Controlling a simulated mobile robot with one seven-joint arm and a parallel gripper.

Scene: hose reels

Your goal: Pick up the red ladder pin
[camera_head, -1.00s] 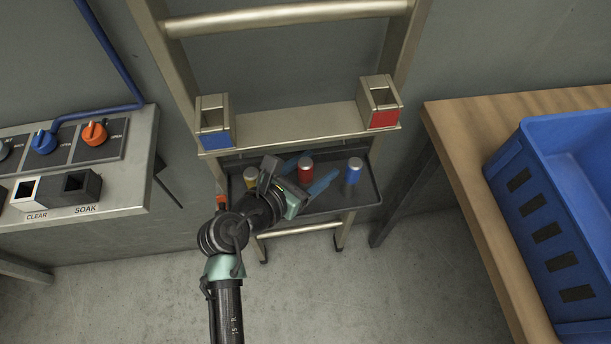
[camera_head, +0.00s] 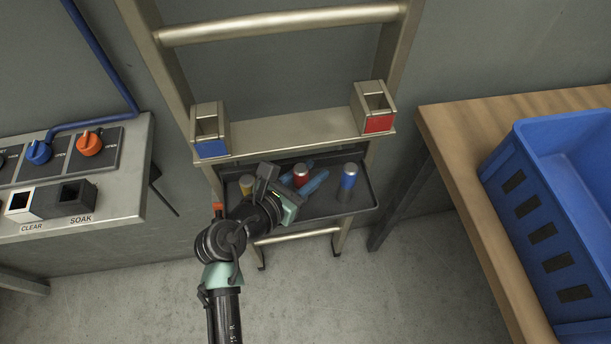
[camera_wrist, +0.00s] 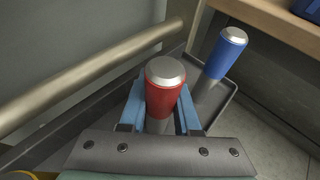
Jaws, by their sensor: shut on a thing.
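The red ladder pin (camera_head: 301,174) has a red grip and a silver top. It stands upright over the dark tray (camera_head: 350,207) under the ladder's shelf. My gripper (camera_head: 304,180) reaches in from the lower left with its blue fingers on both sides of the pin. In the wrist view, the red pin (camera_wrist: 165,90) sits between the blue fingers, which are shut on it. Its lower end is mostly hidden by my gripper.
A blue pin (camera_head: 347,182) stands to the right in the tray, and a yellow pin (camera_head: 246,183) to the left. Above are a blue-marked holder (camera_head: 210,130) and a red-marked holder (camera_head: 375,106) on the shelf (camera_head: 290,135). A wooden table with a blue crate (camera_head: 545,200) stands right.

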